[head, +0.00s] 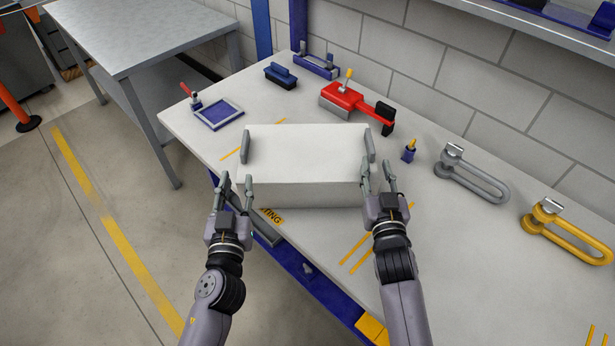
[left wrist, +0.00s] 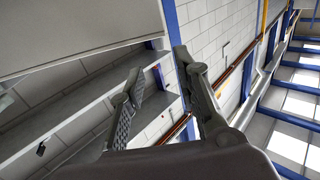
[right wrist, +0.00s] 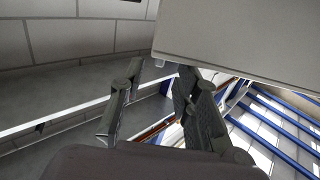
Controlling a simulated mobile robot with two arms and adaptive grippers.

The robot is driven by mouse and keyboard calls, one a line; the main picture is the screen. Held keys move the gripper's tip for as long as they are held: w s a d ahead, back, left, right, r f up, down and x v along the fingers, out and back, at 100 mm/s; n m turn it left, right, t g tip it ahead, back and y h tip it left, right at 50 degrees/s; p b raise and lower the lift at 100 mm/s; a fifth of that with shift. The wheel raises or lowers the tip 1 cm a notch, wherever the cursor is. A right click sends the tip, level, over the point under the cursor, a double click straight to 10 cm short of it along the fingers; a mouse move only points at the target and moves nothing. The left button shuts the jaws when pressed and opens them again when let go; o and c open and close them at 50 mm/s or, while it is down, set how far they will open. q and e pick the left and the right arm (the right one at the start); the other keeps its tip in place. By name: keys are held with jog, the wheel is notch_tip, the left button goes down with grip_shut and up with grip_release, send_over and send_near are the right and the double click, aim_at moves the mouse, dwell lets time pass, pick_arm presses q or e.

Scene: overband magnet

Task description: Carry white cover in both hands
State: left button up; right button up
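The white cover (head: 308,188) is a box shape with a dark grey handle at its left end (head: 245,147) and another at its right end (head: 370,145). It appears to sit on the workbench. My left gripper (head: 236,180) is open and empty just off its front left corner. My right gripper (head: 378,172) is open at its front right corner, one finger overlapping the cover's edge in the head view; contact cannot be told. The cover also shows in the left wrist view (left wrist: 75,30) and the right wrist view (right wrist: 240,40), outside the fingers.
The white workbench (head: 440,240) carries a red tool (head: 345,97) behind the cover, a blue frame (head: 217,114), a dark blue brush-like block (head: 280,75), and grey (head: 470,178) and yellow (head: 568,235) shackles at right. A grey table (head: 150,35) stands at far left.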

jog(key=s, duration=0.5)
dwell(0.4)
